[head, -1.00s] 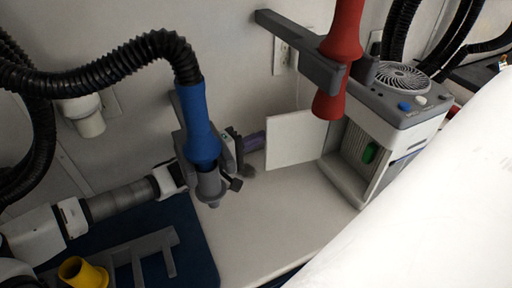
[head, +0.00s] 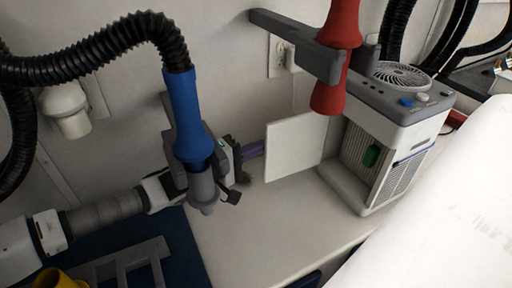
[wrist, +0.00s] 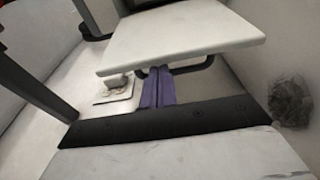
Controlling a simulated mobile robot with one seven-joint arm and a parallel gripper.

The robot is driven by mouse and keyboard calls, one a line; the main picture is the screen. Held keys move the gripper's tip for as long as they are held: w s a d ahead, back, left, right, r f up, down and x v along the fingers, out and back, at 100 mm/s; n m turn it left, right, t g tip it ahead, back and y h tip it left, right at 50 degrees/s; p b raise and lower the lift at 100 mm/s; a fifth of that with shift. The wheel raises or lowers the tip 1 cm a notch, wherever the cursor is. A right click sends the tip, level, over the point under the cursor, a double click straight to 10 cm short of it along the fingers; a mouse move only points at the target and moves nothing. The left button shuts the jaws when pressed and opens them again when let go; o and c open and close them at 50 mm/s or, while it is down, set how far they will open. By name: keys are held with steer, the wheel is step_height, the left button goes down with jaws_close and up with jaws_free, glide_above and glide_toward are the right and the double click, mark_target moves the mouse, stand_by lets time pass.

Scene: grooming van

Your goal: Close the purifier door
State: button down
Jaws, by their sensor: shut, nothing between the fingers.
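The purifier (head: 392,158) stands on the counter at the right in the head view, with a fan grille on top and a green tab (head: 371,156) inside its open front. Its white door (head: 295,148) stands wide open, swung out to the left. In the wrist view the door (wrist: 180,38) spans the upper middle. My gripper (head: 259,148) is left of the door's free edge, its purple fingers shut and empty. In the wrist view the fingers (wrist: 158,75) reach the door's near edge and their tips are partly hidden by it. I cannot tell whether they touch.
A red dryer (head: 337,55) hangs on a grey bracket above the door. A large white surface (head: 440,215) covers the lower right. A dark clump (wrist: 290,100) lies right of the fingers. Counter in front is clear.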

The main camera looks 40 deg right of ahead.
steer(key=w+p, duration=0.1)
steer(key=p, duration=0.4)
steer(key=w+r+p, duration=0.1)
steer(key=p, duration=0.3)
steer(key=shift+w+d+r+p, duration=0.1)
steer(key=shift+w+d+p, duration=0.1)
steer(key=shift+d+p, duration=0.15)
steer(key=p, duration=0.3)
steer(key=shift+d+f+p, duration=0.15)
steer(key=shift+f+p, duration=0.1)
steer(key=shift+p, duration=0.05)
